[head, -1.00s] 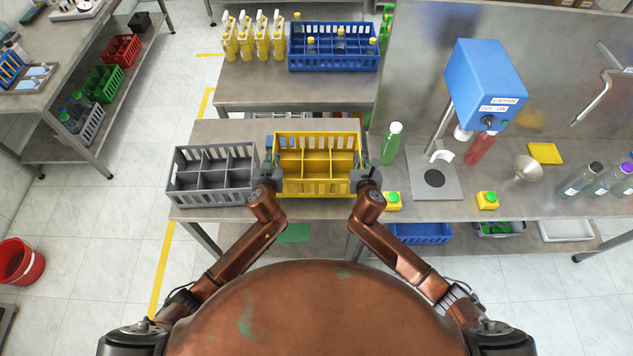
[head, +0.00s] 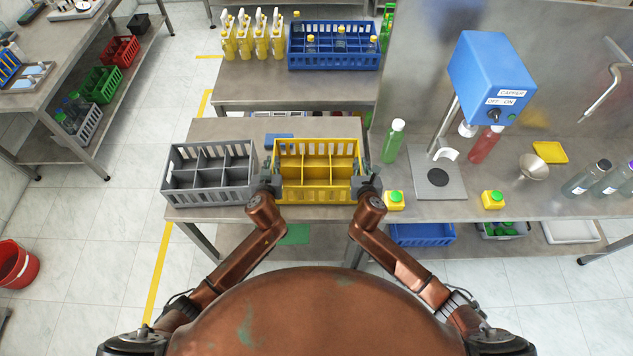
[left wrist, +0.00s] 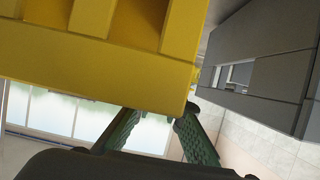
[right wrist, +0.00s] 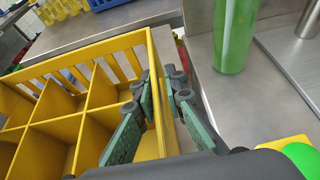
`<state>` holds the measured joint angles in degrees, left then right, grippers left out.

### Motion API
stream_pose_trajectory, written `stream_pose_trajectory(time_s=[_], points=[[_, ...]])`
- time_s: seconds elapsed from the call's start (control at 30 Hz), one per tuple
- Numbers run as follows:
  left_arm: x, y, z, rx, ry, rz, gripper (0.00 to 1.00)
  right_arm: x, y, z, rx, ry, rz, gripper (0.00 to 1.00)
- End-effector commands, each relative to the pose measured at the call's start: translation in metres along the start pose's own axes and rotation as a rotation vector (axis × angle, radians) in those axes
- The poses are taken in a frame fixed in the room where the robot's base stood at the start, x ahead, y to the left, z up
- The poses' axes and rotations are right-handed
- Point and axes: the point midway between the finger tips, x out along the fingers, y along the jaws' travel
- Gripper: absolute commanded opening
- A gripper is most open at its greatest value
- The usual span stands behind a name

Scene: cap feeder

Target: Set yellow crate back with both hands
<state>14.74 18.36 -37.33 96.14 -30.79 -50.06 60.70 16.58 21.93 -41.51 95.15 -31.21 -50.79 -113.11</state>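The yellow crate (head: 318,197), open-topped with compartments, is upright at the table's front edge, between my grippers. Its compartments look empty. I cannot tell whether its bottom touches the table. My left gripper (head: 271,184) is at its left side; in the left wrist view the crate (left wrist: 90,65) hides part of the fingers. My right gripper (head: 364,183) is at its right side. In the right wrist view its fingers (right wrist: 163,95) straddle the crate's side wall, one inside and one outside. Both grippers appear shut on the crate.
A grey crate (head: 208,198) stands close on the left. A flat blue item (head: 279,138) lies behind the yellow crate. A green bottle (head: 393,142) and a yellow box with a green button (head: 394,201) stand right. The table behind the yellow crate is clear beyond the blue item.

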Motion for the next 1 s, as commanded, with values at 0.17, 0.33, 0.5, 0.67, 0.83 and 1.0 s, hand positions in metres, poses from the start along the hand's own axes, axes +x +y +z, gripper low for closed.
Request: stream_pose_trajectory(time_s=[0.17, 0.33, 0.5, 0.67, 0.83, 1.0], points=[[-0.001, 0.002, -0.001, 0.000, 0.001, 0.003, 0.22, -0.001, 0.002, 0.001, 0.000, -0.001, 0.003, 0.22], [-0.001, 0.002, -0.001, 0.000, 0.001, 0.005, 0.22, -0.001, 0.003, 0.001, 0.000, -0.001, 0.005, 0.22], [-0.008, 0.003, 0.000, -0.003, 0.000, 0.006, 0.22, -0.001, 0.003, 0.001, 0.000, -0.002, 0.006, 0.22], [-0.035, 0.003, 0.000, -0.005, 0.000, 0.007, 0.22, -0.001, 0.003, 0.001, 0.000, -0.002, 0.006, 0.22], [-0.071, 0.003, 0.001, -0.005, 0.000, 0.007, 0.22, -0.001, 0.003, 0.001, 0.000, -0.002, 0.007, 0.22], [-0.101, 0.002, 0.001, -0.003, -0.001, 0.006, 0.22, -0.001, 0.003, 0.001, 0.000, -0.002, 0.007, 0.22]])
